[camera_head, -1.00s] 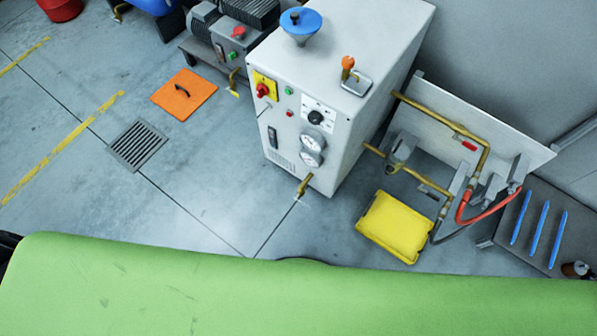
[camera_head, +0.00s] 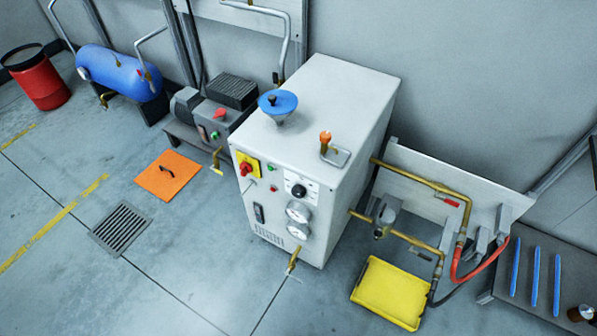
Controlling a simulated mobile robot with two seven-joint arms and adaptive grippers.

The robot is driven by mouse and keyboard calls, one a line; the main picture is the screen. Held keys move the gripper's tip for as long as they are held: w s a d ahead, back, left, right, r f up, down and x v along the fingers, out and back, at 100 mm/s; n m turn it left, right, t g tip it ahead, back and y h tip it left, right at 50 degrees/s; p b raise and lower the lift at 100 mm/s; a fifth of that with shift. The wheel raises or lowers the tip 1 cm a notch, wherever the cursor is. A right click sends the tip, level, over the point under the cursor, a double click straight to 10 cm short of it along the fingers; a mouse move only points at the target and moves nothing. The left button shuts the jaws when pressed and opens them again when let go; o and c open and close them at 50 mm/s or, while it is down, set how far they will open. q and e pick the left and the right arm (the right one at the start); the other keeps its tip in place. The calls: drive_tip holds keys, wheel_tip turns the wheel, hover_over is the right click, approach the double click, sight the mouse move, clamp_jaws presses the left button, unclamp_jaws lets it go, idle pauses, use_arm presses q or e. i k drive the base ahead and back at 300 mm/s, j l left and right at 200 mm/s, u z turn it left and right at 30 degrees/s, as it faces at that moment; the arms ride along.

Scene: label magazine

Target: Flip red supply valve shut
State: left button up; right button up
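A small red valve handle (camera_head: 447,201) sits on the upper brass pipe (camera_head: 415,175), in front of the white back panel to the right of the machine. The handle looks roughly in line with the pipe, but it is small and its exact angle is hard to tell. The pipe runs from the white machine (camera_head: 325,170) to the right and bends down toward a red hose (camera_head: 487,268). Neither of my grippers is in view.
A yellow tray (camera_head: 391,292) lies on the floor below the pipes. A dark bench (camera_head: 520,300) with blue sticks stands at right. An orange plate (camera_head: 168,175) and a floor grate (camera_head: 121,228) lie at left.

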sight(449, 200)
drive_tip(key=z, duration=1.15)
